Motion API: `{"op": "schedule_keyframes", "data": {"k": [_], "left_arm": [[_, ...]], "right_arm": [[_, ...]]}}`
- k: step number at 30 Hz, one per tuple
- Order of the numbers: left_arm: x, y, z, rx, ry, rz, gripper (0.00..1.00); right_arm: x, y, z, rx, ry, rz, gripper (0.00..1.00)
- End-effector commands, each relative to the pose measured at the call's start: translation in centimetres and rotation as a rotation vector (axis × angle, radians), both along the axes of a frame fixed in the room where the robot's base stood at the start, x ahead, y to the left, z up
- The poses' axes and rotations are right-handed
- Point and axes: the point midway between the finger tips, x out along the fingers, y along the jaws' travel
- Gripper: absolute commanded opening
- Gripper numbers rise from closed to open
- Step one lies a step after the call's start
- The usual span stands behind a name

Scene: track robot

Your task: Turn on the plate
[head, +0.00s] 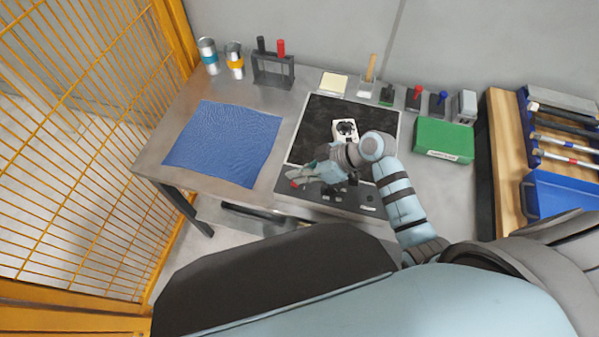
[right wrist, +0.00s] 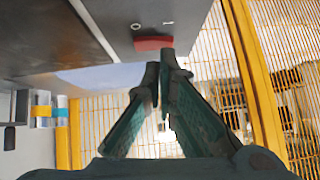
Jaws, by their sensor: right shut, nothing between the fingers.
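The plate (head: 308,132) is a dark square surface with a light border, set on the table, with a dark grey control panel (head: 325,196) along its near edge. A red button (head: 294,184) is at the panel's left end. The red button also shows in the right wrist view (right wrist: 152,43), just beyond my fingertips. My right gripper (head: 291,174) is shut and empty, pointing left close to the red button. I cannot tell whether it touches it. My right gripper and wrist hide part of the panel and plate. My left gripper is not in view.
A blue mat (head: 225,143) lies left of the plate. A green box (head: 444,140) stands right of it. Cans (head: 208,56), a holder with black and red handles (head: 272,70) and small tools line the back. A yellow mesh fence (head: 80,130) stands at the left.

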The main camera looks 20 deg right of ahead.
Motion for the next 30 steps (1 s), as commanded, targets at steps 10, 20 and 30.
{"op": "schedule_keyframes", "data": {"k": [10,20,30], "left_arm": [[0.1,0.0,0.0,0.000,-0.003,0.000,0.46],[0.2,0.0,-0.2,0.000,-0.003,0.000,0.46],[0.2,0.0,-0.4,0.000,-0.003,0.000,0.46]], "right_arm": [[-0.3,0.2,-0.6,-0.040,-0.064,-0.001,0.00],[0.2,-0.2,-0.6,-0.041,-0.065,-0.001,0.00],[1.1,-0.7,-0.5,-0.040,-0.064,-0.001,0.00]]}}
